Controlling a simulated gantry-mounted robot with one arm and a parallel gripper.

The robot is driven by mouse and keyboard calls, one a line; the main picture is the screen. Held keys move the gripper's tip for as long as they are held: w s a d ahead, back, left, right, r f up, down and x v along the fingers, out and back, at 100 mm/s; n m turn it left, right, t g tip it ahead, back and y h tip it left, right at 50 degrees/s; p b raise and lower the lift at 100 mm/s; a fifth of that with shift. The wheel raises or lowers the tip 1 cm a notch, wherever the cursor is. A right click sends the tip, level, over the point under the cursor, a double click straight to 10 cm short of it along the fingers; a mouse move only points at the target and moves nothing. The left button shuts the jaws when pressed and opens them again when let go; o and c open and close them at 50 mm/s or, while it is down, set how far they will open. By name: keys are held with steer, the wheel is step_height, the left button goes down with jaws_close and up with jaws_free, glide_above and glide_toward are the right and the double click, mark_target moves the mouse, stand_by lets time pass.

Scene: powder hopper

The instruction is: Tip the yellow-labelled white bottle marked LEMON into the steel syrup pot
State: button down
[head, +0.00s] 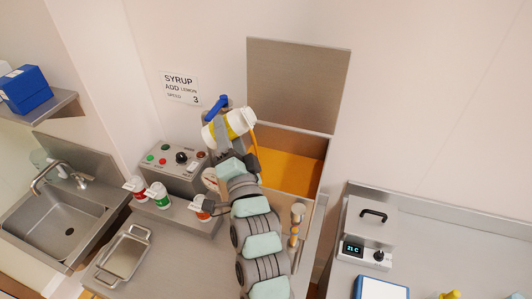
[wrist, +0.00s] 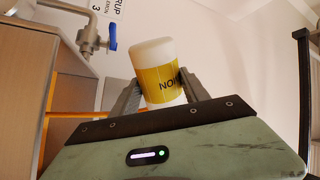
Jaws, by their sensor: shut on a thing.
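My gripper (head: 217,142) is shut on the white bottle with the yellow label (head: 233,124) and holds it up, strongly tilted, its white capped-looking end toward the right. A thin yellow-orange streak hangs from that end in the head view, over the near-left edge of the pot. In the wrist view the bottle (wrist: 156,72) sits between both fingers (wrist: 160,95), with upside-down letters partly showing on its label. The open steel syrup pot (head: 300,146) is just right of the bottle, with orange contents. My arm hides part of its near side.
A raised steel lid (head: 298,85) stands behind the pot. A blue-handled valve (head: 217,103) is close behind the bottle. A control panel (head: 180,157) and red-, green- and orange-labelled containers (head: 160,197) stand left of my arm. A steel counter (head: 440,235) is at right.

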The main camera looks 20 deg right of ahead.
steer(key=shift+r+m+p, duration=0.15)
steer(key=shift+m+p, duration=0.15)
steer(key=shift+a+f+m+h+p, duration=0.15)
steer(key=shift+m+h+p, duration=0.1)
steer(key=shift+m+p, duration=0.35)
steer(key=shift+f+m+h+p, duration=0.15)
steer(key=shift+m+h+p, duration=0.1)
steer(key=shift+m+p, duration=0.3)
stand_by(0.3)
steer(key=shift+s+d+f+m+h, duration=0.15)
steer(key=shift+d+m+h, duration=0.3)
steer(key=shift+m, duration=0.6)
steer(key=shift+d+r+m+h+p, duration=0.1)
steer(key=shift+r+m+h+p, duration=0.35)
steer(key=shift+m, duration=0.65)
stand_by(0.5)
steer(key=shift+m, duration=0.3)
steer(key=shift+n, duration=0.4)
steer(key=shift+f+n+y+b, duration=0.3)
steer(key=shift+f+n+b, duration=0.35)
steer(key=shift+n+b, duration=0.2)
steer(key=shift+r+n, duration=0.1)
steer(key=shift+n, duration=0.25)
steer(key=shift+a+r, duration=0.1)
steer(key=shift+a, duration=0.1)
